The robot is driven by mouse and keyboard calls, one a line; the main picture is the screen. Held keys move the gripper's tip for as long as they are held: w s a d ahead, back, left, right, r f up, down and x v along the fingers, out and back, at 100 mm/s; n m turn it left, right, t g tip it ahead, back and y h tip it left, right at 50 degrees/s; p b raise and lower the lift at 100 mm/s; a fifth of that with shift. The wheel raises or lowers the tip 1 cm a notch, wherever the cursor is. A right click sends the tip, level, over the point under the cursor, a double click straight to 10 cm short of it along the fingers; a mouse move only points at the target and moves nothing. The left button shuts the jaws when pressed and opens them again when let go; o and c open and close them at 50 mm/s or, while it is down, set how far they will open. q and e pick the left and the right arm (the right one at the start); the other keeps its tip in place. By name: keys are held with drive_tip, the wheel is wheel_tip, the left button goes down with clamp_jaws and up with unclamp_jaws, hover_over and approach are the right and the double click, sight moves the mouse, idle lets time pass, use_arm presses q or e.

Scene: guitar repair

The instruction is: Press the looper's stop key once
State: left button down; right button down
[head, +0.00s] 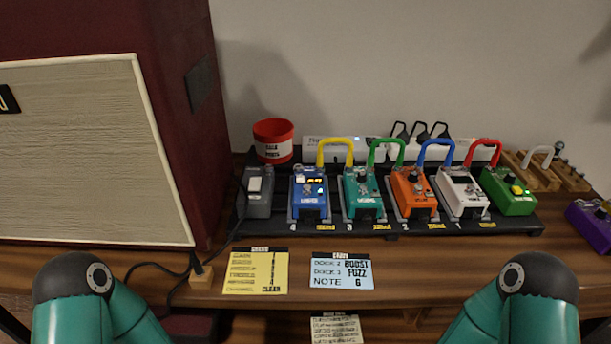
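A row of pedals stands on a black board on the wooden bench. I cannot tell from the small lettering which pedal is the looper, and no stop key can be read. At the left end is a grey pedal (258,199) with a pale key on top. Beside it is a blue pedal (309,207) with small lit displays. Then come a teal pedal (362,201), an orange pedal (412,202), a white pedal (461,201) and a green pedal (513,201). Only my teal arm links show at the lower left and lower right; neither gripper is in view.
A large amplifier (90,150) fills the left. A red cup (273,140) stands behind the grey pedal. Coloured patch cables arch over the board. A yellow card (255,271) and a blue card (341,271) lie near the front edge. A purple pedal (590,226) is far right.

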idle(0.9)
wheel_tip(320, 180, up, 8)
drive_tip(key=p, duration=0.7)
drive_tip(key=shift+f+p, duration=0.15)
drive_tip(key=shift+p, duration=0.2)
